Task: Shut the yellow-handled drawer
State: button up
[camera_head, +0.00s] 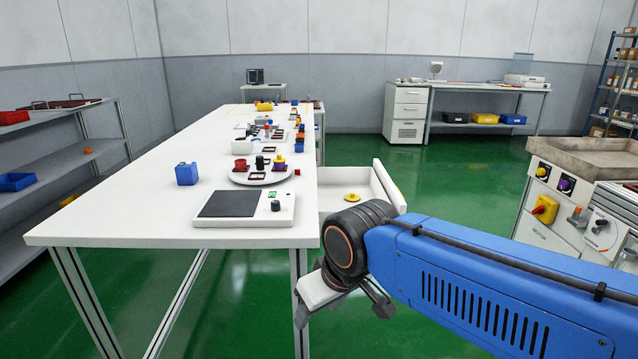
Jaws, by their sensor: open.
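A white drawer (390,186) stands pulled out from the right side of the long white table. Its front panel faces right, away from the table. A small yellow round piece (352,197) shows inside the drawer; I cannot clearly make out a yellow handle on the outer face. My gripper (342,312) is open and empty, with its fingers pointing down. It appears below and nearer than the drawer, beside the table's near right corner, and apart from the drawer. My blue arm comes in from the lower right, and its dark wrist joint hides the drawer's near part.
The white table (120,226) carries a scale (246,208), a round tray (245,180) with small coloured pieces and a blue box (187,174). A control panel (562,205) with knobs stands at the right. The green floor between drawer and panel is clear.

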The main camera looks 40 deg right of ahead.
aim_at(334, 182)
jog(key=l+z, duration=0.15)
jog(key=l, duration=2.4)
